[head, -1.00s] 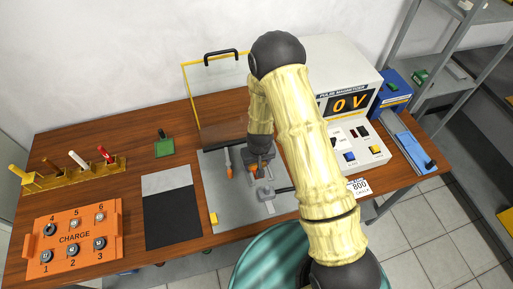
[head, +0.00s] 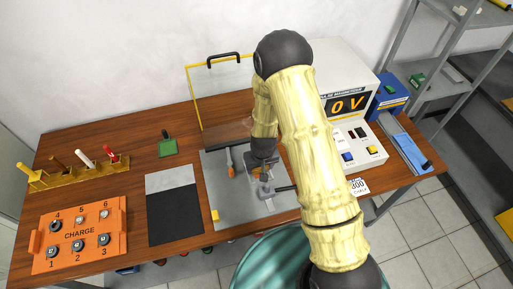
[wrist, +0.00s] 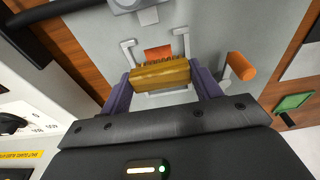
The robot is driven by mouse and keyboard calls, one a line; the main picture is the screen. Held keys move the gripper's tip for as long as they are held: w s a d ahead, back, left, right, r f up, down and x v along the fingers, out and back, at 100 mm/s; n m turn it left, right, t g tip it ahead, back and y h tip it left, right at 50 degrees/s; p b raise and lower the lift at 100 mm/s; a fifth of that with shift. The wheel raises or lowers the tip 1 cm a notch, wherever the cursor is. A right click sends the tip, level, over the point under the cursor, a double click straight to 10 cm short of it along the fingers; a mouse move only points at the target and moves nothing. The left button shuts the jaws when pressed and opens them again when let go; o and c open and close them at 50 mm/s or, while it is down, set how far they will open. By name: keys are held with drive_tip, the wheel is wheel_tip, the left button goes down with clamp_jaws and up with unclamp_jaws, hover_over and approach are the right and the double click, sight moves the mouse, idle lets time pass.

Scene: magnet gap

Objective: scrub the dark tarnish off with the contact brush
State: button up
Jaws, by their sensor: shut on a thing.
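My gripper (wrist: 162,86) is shut on the contact brush (wrist: 160,74), a block with a yellow-brown back and a row of short bristles along its far edge. The brush lies crosswise between the two purple-grey fingers. Just beyond the bristles is an orange-copper contact plate (wrist: 157,53), partly covered by the brush, between two pale posts of a grey fixture. I cannot tell whether the bristles touch it. No dark tarnish is clearly visible; the brush may hide it. In the head view my gripper (head: 263,163) is low over the grey plate (head: 233,207), and the brush is hard to make out.
An orange-handled lever (wrist: 240,66) stands close to the right of the fixture. A clear yellow-edged screen (head: 222,95) stands behind. The magnetizer (head: 350,100) reading 0 V is to the right. An orange charge box (head: 80,235) and black-and-grey mat (head: 173,205) lie left.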

drive_tip(key=shift+r+p, duration=1.65)
drive_tip(key=shift+r, duration=1)
drive_tip(key=shift+r, duration=0.2)
wheel_tip(320, 180, up, 7)
drive_tip(key=p, duration=0.3)
drive_tip(key=w+d+f+m+b, duration=0.1)
drive_tip(key=d+f+m+b, duration=0.2)
drive_tip(key=d+f, duration=0.6)
drive_tip(key=d, duration=0.3)
drive_tip(key=shift+w, duration=0.35)
drive_tip(key=shift+d, duration=0.1)
